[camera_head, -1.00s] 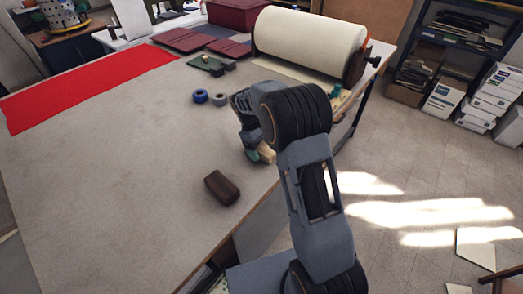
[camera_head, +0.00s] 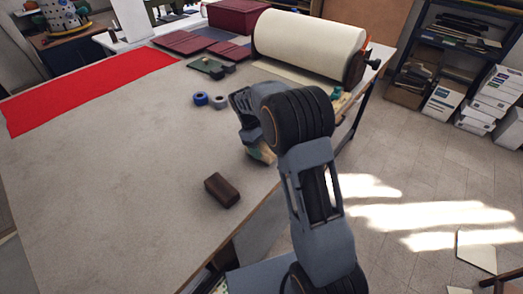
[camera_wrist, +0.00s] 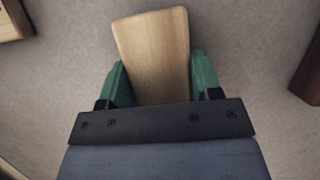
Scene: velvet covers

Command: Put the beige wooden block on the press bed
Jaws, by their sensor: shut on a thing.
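The beige wooden block (camera_wrist: 155,50) is between the green fingers of my gripper (camera_wrist: 161,80) in the wrist view, with both fingers against its sides. In the head view my gripper (camera_head: 257,150) is low over the near right edge of the table, mostly hidden behind my arm. Only a small beige patch of the block (camera_head: 264,154) shows there. Whether the block touches the table is unclear. At the back right of the table lies a flat cream board, which looks like the press bed (camera_head: 281,76), under a large cream roller (camera_head: 308,40).
A dark brown block (camera_head: 222,190) lies on the table left of my gripper. Blue tape (camera_head: 200,99) and grey tape (camera_head: 219,102) lie farther back. A red cloth (camera_head: 90,88) covers the far left. The middle of the grey table (camera_head: 120,170) is clear.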

